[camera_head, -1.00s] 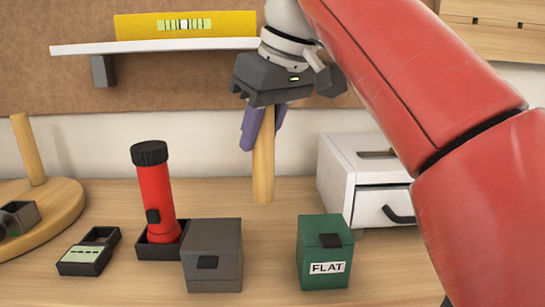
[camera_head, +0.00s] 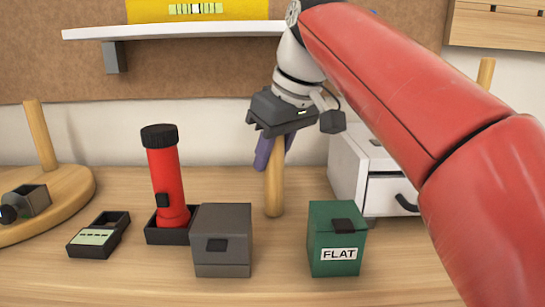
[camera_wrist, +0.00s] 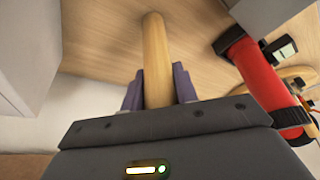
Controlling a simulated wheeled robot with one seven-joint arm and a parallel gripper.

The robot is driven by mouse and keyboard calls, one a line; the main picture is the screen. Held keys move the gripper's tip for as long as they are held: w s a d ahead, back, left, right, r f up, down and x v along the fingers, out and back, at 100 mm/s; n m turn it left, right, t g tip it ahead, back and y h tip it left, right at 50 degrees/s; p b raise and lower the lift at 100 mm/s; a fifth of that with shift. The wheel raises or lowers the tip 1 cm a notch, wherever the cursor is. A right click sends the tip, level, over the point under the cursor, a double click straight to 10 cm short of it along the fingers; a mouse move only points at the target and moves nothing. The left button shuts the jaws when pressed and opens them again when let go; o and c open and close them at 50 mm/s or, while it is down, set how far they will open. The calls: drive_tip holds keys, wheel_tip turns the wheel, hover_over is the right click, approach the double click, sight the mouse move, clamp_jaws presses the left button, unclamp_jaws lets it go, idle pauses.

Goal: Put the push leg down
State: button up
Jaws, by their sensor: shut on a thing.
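The push leg (camera_head: 274,190) is a round wooden rod, held nearly upright. My gripper (camera_head: 272,152) is shut on its upper part with purple fingers. Its lower end is close to the wooden table top, behind the dark grey box and the green box; I cannot tell whether it touches. In the wrist view the leg (camera_wrist: 156,62) runs out from between the fingers (camera_wrist: 157,88), with its rounded end towards the table.
A red torch (camera_head: 166,185) stands in a black holder left of the grey box (camera_head: 222,242). A green box marked FLAT (camera_head: 336,240) and a white drawer unit (camera_head: 347,168) stand to the right. A round wooden base with a post (camera_head: 40,135) is far left.

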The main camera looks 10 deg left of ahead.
drive_tip(key=shift+f, duration=0.15)
drive_tip(key=o, duration=1)
